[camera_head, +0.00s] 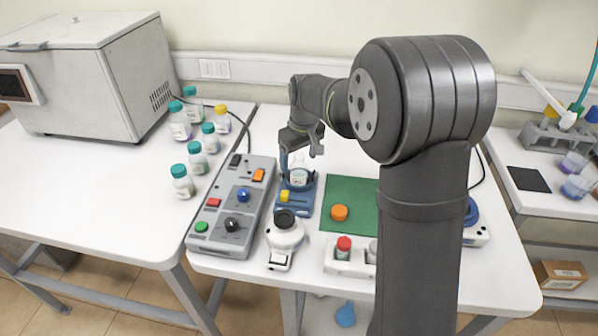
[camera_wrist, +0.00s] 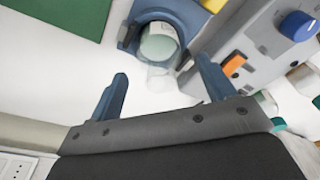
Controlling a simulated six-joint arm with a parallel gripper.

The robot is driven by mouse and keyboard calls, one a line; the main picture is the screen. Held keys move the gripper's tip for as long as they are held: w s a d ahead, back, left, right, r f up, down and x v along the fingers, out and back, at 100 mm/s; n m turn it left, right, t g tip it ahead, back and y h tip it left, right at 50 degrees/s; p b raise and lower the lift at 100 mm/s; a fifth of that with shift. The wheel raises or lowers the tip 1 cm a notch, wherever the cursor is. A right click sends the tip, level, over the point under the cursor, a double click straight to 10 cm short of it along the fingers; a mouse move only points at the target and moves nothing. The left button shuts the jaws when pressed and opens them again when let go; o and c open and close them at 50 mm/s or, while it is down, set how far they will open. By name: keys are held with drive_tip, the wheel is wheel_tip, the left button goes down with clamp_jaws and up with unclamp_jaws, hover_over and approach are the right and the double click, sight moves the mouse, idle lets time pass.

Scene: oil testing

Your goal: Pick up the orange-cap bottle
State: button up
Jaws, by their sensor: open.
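An orange cap (camera_head: 339,212) lies on a green mat (camera_head: 362,190) right of a small blue device (camera_head: 305,205). A clear, capless bottle (camera_head: 299,177) stands in the blue device; in the wrist view this bottle (camera_wrist: 158,45) shows a pale round body and a transparent end facing my gripper. My gripper (camera_head: 299,152) is close above and behind the bottle. In the wrist view my gripper (camera_wrist: 163,82) is open, its two blue fingers apart with nothing between the tips. The bottle lies just beyond them; I cannot tell whether they touch it.
A grey control box (camera_head: 235,205) stands left of the device, with a white round instrument (camera_head: 285,235) in front. A white holder (camera_head: 345,262) with a red-capped vial is at the front. Several teal-capped bottles and one yellow-capped bottle (camera_head: 222,118) stand on the left table.

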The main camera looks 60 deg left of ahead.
wheel_tip(320, 180, down, 2)
drive_tip(key=shift+a, duration=0.15)
drive_tip(key=c, duration=1.2)
drive_tip(key=shift+r, duration=0.1)
